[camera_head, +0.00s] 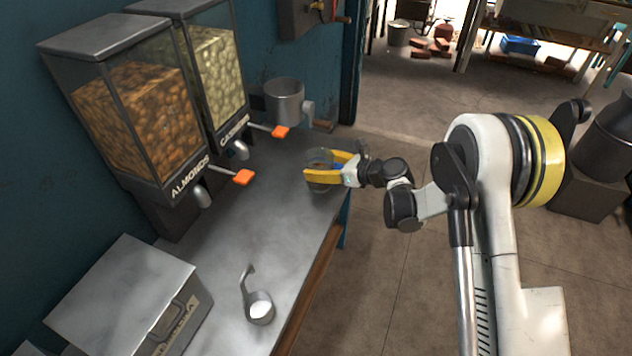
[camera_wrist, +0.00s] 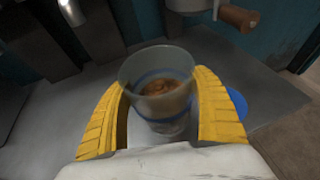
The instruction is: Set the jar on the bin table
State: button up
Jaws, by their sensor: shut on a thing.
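The jar (camera_head: 319,158) is a clear glass at the right end of the grey metal table (camera_head: 240,228), the likely bin table. In the wrist view the jar (camera_wrist: 157,72) stands upright with some brown contents inside. My gripper (camera_head: 322,178) has yellow fingers shut around the jar's sides; they also show in the wrist view (camera_wrist: 162,110). The jar's base is mostly hidden, so I cannot tell whether it touches the table. The bins are an almonds dispenser (camera_head: 130,110) and a second, paler-filled dispenser (camera_head: 215,75), both left of the jar.
A metal cup (camera_head: 284,100) is mounted on the wall behind the jar. A small scoop with white contents (camera_head: 260,306) and a grey box (camera_head: 130,295) are on the near part of the table. A blue round thing (camera_wrist: 237,104) lies right of the jar. The table's middle is clear.

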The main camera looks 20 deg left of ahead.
jog(key=shift+a+f, duration=0.4)
jog(key=shift+a, duration=0.05)
notch_tip(320, 180, down, 4)
jog(key=shift+w+r+b, duration=0.1)
jog(key=shift+b, duration=1.1)
jog(key=shift+r, duration=0.1)
jog(key=o, duration=1.4)
